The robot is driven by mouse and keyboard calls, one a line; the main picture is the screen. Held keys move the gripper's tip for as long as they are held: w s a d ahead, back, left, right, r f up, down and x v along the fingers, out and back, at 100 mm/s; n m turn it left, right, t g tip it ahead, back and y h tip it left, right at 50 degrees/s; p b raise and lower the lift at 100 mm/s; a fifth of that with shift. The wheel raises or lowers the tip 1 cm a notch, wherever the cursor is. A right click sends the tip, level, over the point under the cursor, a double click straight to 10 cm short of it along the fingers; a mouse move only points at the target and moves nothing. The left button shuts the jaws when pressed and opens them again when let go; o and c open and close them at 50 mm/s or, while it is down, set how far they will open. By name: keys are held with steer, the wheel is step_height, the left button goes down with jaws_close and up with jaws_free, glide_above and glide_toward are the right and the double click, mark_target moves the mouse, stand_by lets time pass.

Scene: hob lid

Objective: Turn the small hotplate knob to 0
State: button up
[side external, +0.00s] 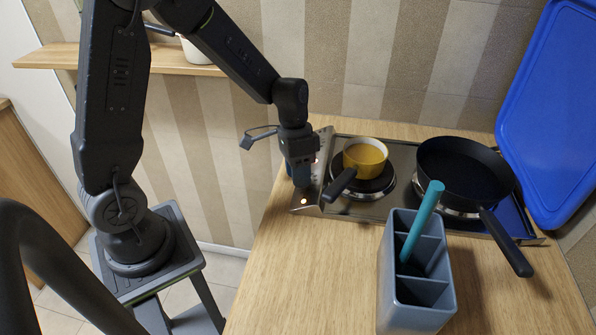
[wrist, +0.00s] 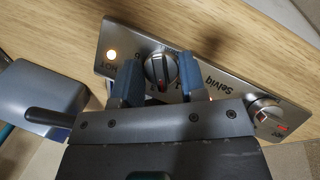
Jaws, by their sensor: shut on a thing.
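In the wrist view a round silver knob (wrist: 160,71) with a dark grip bar and a red mark sits on the steel control panel (wrist: 216,82). The blue fingers of my gripper (wrist: 159,80) are shut on this knob, one on each side. The bar runs roughly up and down in the picture; the printed marks around it are too small to read surely. A second knob (wrist: 265,115) is farther right on the panel, apart from my gripper. In the side view my gripper (side external: 301,182) is down at the panel's left edge and hides the knob.
A black frying pan (side external: 465,170) stands on the larger one. A grey-blue caddy (side external: 392,290) stands in front; wooden counter is clear left of it.

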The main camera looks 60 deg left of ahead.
steer(key=n+h, duration=0.1)
steer(key=n, duration=0.1)
steer(key=n+h, duration=0.1)
steer(key=n, duration=0.2)
steer(key=shift+a+n+h, duration=0.1)
steer(key=shift+n+h, duration=0.2)
steer(key=n+h, duration=0.1)
steer(key=n, duration=0.1)
steer(key=n+t+h, duration=0.1)
steer(key=n, duration=0.2)
steer(key=shift+n, duration=0.3)
stand_by(0.3)
steer(key=o, duration=0.9)
steer(key=shift+c, duration=0.2)
steer(key=v, duration=1.3)
steer(key=shift+a+r, duration=0.15)
steer(key=shift+a, duration=0.35)
